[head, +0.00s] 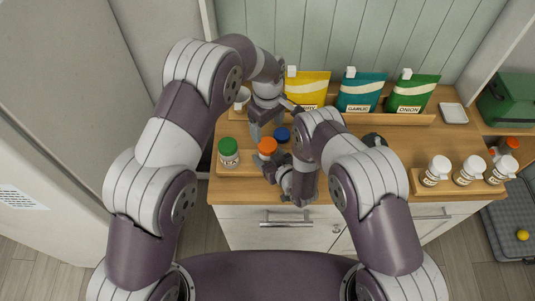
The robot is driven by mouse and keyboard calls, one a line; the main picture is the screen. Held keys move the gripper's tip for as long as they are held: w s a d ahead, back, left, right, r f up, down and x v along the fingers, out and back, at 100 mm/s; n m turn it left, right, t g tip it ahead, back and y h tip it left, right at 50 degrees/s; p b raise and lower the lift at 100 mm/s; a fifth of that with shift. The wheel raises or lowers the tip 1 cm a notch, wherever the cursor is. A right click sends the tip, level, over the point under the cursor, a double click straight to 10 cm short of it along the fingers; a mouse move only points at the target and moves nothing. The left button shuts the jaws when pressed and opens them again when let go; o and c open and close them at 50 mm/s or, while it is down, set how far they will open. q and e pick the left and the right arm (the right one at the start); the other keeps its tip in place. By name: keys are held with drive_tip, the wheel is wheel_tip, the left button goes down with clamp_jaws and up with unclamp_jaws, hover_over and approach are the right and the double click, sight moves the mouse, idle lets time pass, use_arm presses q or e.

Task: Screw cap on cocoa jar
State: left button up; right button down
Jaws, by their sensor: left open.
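A jar with a green cap (229,147) stands on a low wooden tray at the left of the counter. An orange cap (267,146) sits to its right, with its jar largely hidden by my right gripper. A blue cap (282,134) shows just behind it. I cannot read which jar is cocoa. My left gripper (255,138) is open and points down, just left of and behind the orange cap. My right gripper (271,168) is low at the front of the orange-capped jar; whether its fingers close on the jar is hidden.
Yellow (307,90), teal (361,92) and green (414,94) pouches stand in a rack at the back. Several white-capped bottles (468,170) stand in a holder at the right. A small white dish (453,113) lies back right. A white round container (242,97) is back left.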

sight(268, 144)
use_arm(q)
wheel_tip(268, 144, down, 8)
idle(0.6)
drive_tip(key=c, duration=1.1)
drive_tip(key=m, duration=1.3)
